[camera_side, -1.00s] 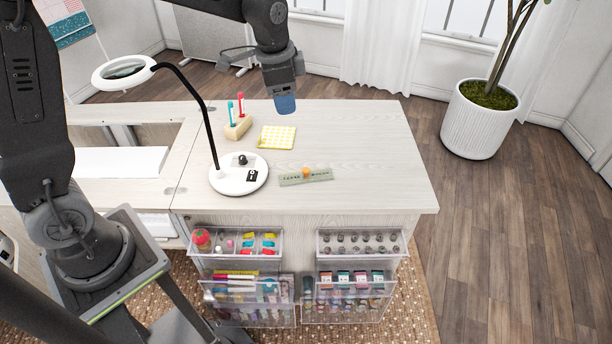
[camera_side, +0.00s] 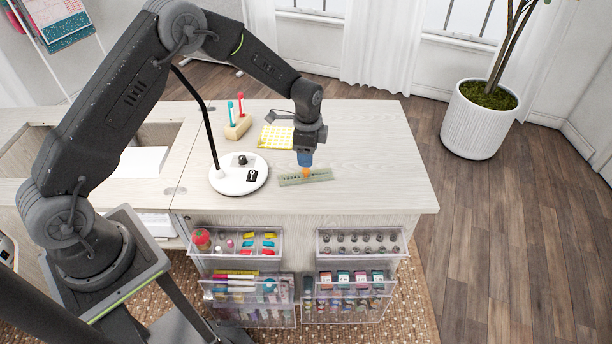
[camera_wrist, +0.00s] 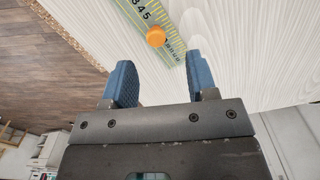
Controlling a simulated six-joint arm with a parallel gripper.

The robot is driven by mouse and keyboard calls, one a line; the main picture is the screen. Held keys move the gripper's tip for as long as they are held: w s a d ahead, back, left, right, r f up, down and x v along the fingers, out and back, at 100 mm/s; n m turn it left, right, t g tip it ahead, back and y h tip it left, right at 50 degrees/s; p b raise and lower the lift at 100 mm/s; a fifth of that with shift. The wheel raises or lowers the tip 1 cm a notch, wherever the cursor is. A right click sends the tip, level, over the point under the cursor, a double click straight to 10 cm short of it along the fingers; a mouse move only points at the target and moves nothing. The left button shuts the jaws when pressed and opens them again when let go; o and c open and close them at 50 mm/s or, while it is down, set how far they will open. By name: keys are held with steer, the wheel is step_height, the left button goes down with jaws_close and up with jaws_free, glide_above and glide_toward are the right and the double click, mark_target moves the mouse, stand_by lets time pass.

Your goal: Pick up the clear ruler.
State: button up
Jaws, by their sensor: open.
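The clear ruler (camera_side: 291,180) lies flat on the cabinet top, to the right of the lamp base, with an orange knob (camera_side: 306,172) on it. In the wrist view the ruler (camera_wrist: 143,12) shows its numbers and a greenish tint, and the orange knob (camera_wrist: 156,37) sits between and just beyond my fingertips. My gripper (camera_side: 305,160) points down over the ruler, right at the knob in the side view. In the wrist view my gripper (camera_wrist: 157,75) is open, its blue fingers on either side with nothing between them. The exact height above the ruler is hard to tell.
The round white lamp base (camera_side: 239,184) with its black stem stands left of the ruler. A yellow patterned pad (camera_side: 274,137) and a wooden block with pens (camera_side: 238,129) lie behind. Clear drawers (camera_side: 361,243) hang on the front. The right of the top (camera_side: 385,165) is clear.

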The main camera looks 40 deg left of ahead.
mark_target(306, 169)
steer(key=shift+s+f, duration=0.15)
steer(key=shift+f, duration=1.4)
steer(key=shift+s+f, duration=0.1)
steer(key=shift+f, duration=1.4)
jaws_close()
steer(key=shift+r, duration=0.15)
